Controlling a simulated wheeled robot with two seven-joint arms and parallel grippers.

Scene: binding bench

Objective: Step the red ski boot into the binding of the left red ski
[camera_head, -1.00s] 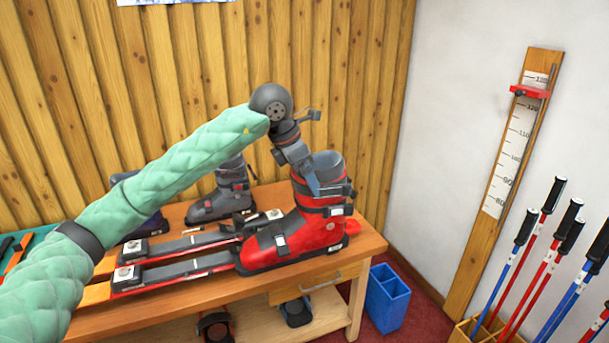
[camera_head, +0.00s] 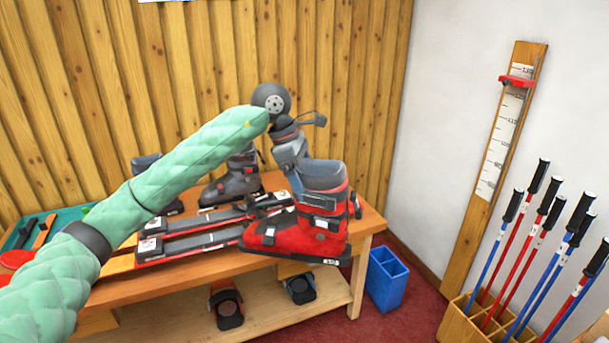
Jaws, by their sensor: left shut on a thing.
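The red ski boot (camera_head: 296,238) with a grey cuff is in the middle of the head view, toe to the left. My left gripper (camera_head: 298,182) is shut on the boot's cuff; its fingertips are partly hidden. The boot hangs over the right end of the bench, in front of the skis; I cannot tell its exact height above the bench. Two skis with red edges lie side by side on the bench, the nearer ski (camera_head: 195,245) and the farther ski (camera_head: 195,222). The boot hides their right ends and the nearer binding. My right gripper is not in view.
Dark boots, one of them a grey boot (camera_head: 235,180), stand at the back of the wooden bench (camera_head: 365,222). A blue bin (camera_head: 386,280) stands on the floor at right. A rack (camera_head: 470,318) holds several poles. A green mat with tools lies at left.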

